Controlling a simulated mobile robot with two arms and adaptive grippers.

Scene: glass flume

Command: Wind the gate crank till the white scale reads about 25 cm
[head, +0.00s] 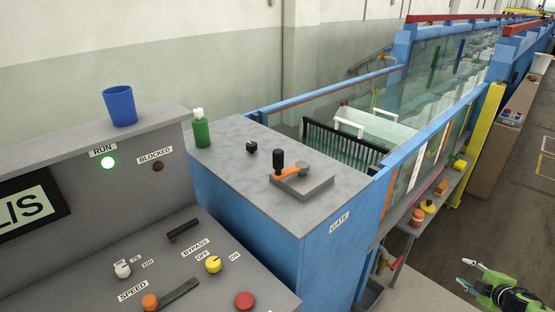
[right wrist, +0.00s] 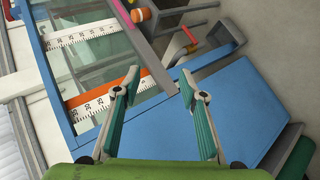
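The gate crank (head: 285,172) stands on a grey base on top of the blue cabinet marked GATE. In the right wrist view, a white scale (right wrist: 80,34) and a second scale with an orange band (right wrist: 108,98) show, seen at a slant. My right gripper (head: 464,272) is at the lower right, open and empty, well away from the crank. My left gripper is not in view.
A green bottle (head: 201,130) and a blue cup (head: 120,106) stand near. A shelf (head: 444,190) with small items runs along the flume.

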